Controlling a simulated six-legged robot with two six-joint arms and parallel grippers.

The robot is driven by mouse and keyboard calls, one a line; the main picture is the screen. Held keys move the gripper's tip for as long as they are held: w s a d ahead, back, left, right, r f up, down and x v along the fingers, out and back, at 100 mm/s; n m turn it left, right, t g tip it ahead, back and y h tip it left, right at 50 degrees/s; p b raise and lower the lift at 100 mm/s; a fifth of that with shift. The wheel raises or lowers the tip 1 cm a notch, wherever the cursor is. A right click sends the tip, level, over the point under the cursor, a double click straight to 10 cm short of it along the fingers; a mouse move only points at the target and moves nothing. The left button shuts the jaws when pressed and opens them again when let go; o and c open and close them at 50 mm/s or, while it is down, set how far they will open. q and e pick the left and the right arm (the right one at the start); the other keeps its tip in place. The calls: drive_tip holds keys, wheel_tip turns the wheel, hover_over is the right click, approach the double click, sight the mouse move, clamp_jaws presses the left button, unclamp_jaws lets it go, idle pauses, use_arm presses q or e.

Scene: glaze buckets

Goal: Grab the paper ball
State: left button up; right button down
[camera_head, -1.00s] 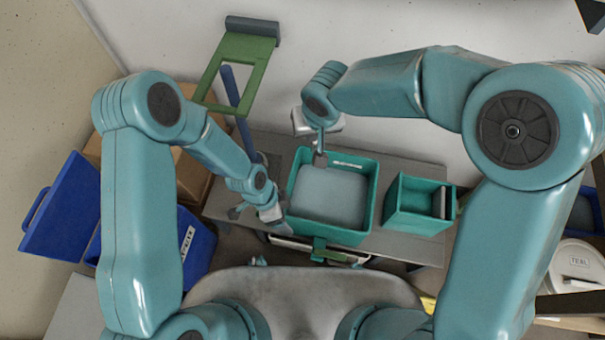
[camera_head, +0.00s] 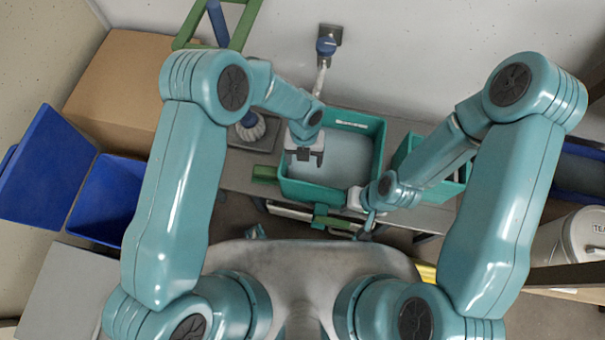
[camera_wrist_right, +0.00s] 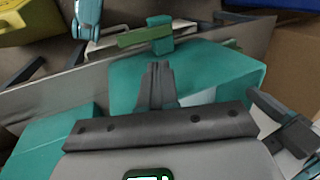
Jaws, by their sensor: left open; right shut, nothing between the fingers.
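I cannot make out a paper ball in either view. My left gripper (camera_head: 305,158) is open over the left part of the large teal tub (camera_head: 362,116), with its dark fingers above the pale grey surface inside (camera_head: 345,160). My right gripper (camera_head: 368,226) is shut and empty by the tub's front right corner. In the right wrist view its closed fingers (camera_wrist_right: 156,70) stand in front of the teal tub (camera_wrist_right: 215,75). My arms and grippers hide parts of the tub's inside.
A smaller teal bin (camera_head: 405,150) stands right of the tub, partly behind my right arm. A whitish round thing (camera_head: 250,127) is left of the tub. Blue bins (camera_head: 105,200) and a cardboard box (camera_head: 125,85) are at left. A lidded pail (camera_head: 580,238) is at right.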

use_arm(q)
drive_tip(key=w+m, duration=0.1)
drive_tip(key=b, duration=0.3)
approach(304, 180)
drive_tip(key=f, duration=0.6)
drive_tip(key=shift+s, duration=0.35)
drive_tip(key=f, duration=0.3)
drive_tip(key=s+f+b, duration=0.1)
drive_tip(key=f, duration=0.1)
drive_tip(key=shift+a+f, duration=0.15)
drive_tip(key=shift+a, duration=0.05)
use_arm(e)
drive_tip(key=f, duration=0.5)
drive_tip(key=shift+s+d, duration=0.3)
drive_tip(key=shift+d, duration=0.05)
use_arm(q)
drive_tip(key=c, duration=0.8)
